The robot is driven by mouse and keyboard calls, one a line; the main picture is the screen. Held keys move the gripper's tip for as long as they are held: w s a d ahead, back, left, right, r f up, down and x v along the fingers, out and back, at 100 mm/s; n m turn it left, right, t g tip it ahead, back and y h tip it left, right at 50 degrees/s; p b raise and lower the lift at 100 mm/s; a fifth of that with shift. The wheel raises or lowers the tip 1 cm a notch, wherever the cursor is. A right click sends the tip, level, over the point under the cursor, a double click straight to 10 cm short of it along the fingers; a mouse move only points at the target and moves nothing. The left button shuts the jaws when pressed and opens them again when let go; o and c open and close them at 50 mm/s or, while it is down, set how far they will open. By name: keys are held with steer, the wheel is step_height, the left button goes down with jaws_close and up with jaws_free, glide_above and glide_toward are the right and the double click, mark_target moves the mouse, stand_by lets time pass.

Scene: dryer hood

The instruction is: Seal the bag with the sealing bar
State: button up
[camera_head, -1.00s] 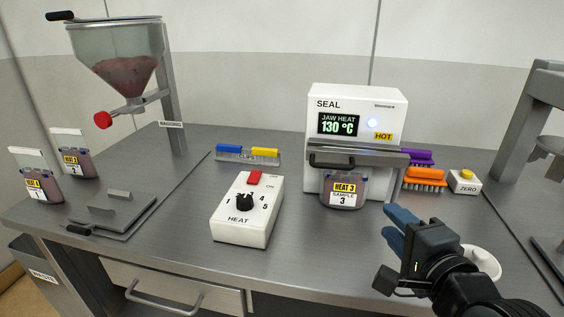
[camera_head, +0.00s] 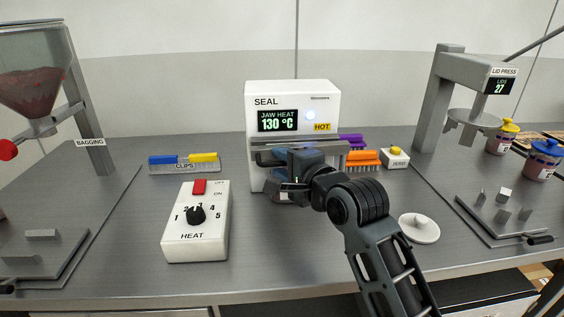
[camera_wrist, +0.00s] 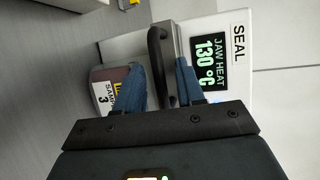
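The white sealer (camera_head: 258,98) stands at the back of the bench; its display reads JAW HEAT 130 °C with a HOT label. Its grey sealing bar (camera_head: 328,143) runs across the front. My gripper (camera_head: 292,166) is in front of the bar and hides much of it. In the wrist view, the bar's black handle (camera_wrist: 156,55) lies between my two blue fingers (camera_wrist: 158,88), which are open. I cannot tell whether either finger touches it. The sample 3 bag (camera_wrist: 103,93) hangs at the sealer's front beside one finger; in the head view my gripper hides it.
The HEAT box (camera_head: 196,222) with a knob and red switch stands front left of the sealer. A clips rack (camera_head: 184,165) is behind it. Orange (camera_head: 362,158) and purple brushes and a ZERO button (camera_head: 395,157) are right. A white round object (camera_head: 419,228) lies by my arm.

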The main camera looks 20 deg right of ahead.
steer(key=shift+w, duration=0.1)
steer(key=shift+c, duration=0.5)
jaws_close()
